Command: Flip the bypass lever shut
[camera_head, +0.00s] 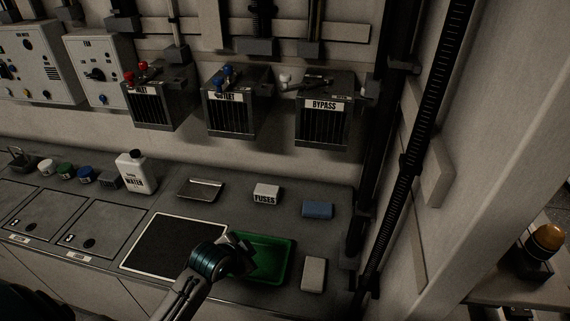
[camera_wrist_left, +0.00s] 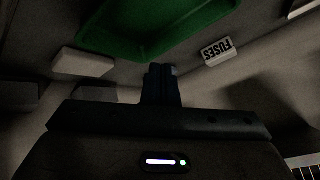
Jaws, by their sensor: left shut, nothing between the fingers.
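The bypass box (camera_head: 326,118) is a dark ribbed unit labelled BYPASS on the wall. Its lever (camera_head: 305,83) lies across the top, with a white knob (camera_head: 285,77) at the left end. I cannot tell from this view whether that position is open or shut. My left gripper (camera_head: 243,246) is over the green tray on the bench, well below and in front of the bypass box. Its fingers (camera_wrist_left: 161,84) are shut and empty in the left wrist view. My right gripper is not in view.
The outlet box (camera_head: 232,117) and inlet box (camera_head: 160,108) hang left of the bypass box. The green tray (camera_head: 287,262), a fuses box (camera_head: 266,194), a blue block (camera_head: 318,210) and a white block (camera_head: 314,275) are on the bench. Dark pipes (camera_head: 371,165) run right of the bypass box.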

